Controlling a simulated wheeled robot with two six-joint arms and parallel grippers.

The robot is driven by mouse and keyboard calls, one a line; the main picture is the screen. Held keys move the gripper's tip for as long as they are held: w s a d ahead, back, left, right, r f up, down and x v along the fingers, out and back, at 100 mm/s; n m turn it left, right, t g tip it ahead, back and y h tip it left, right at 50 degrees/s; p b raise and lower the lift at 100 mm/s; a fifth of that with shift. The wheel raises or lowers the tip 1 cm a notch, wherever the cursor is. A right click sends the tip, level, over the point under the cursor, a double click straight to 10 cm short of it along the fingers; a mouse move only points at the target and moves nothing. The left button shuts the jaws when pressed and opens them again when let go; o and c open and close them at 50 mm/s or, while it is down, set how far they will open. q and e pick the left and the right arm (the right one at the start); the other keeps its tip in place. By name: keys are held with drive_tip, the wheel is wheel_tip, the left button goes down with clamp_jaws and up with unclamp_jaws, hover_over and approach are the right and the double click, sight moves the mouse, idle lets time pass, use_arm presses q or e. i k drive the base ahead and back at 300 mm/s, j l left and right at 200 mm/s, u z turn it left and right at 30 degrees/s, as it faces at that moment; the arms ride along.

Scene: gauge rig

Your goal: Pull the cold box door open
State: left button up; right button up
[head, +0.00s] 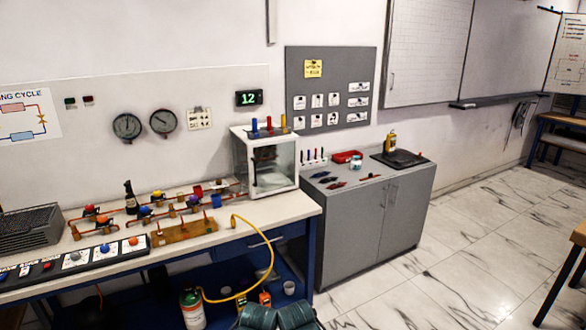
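The cold box (240,164) is a small white cabinet at the right end of the long workbench in the head view. Its glass-fronted door (273,166) faces forward and looks shut, with a pale shape visible through the glass. Red, blue and yellow cylinders stand on top of the box.
The workbench (278,208) carries valves, pipes and a wooden block (184,232) left of the box. A yellow hose (250,287) hangs over its front edge. A grey cabinet (366,217) stands to the right. The marble floor (455,265) is clear there.

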sight(251, 165)
drive_tip(key=i, duration=0.5)
drive_tip(key=i+j+z, duration=0.15)
drive_tip(key=i, duration=0.35)
drive_tip(key=i+j, duration=0.1)
drive_tip(key=i, duration=0.4)
drive_tip(key=i+j+z, duration=0.1)
drive_tip(key=i, duration=0.4)
drive_tip(key=i+j, duration=0.2)
drive_tip(key=i, duration=0.3)
drive_tip(key=z, duration=0.05)
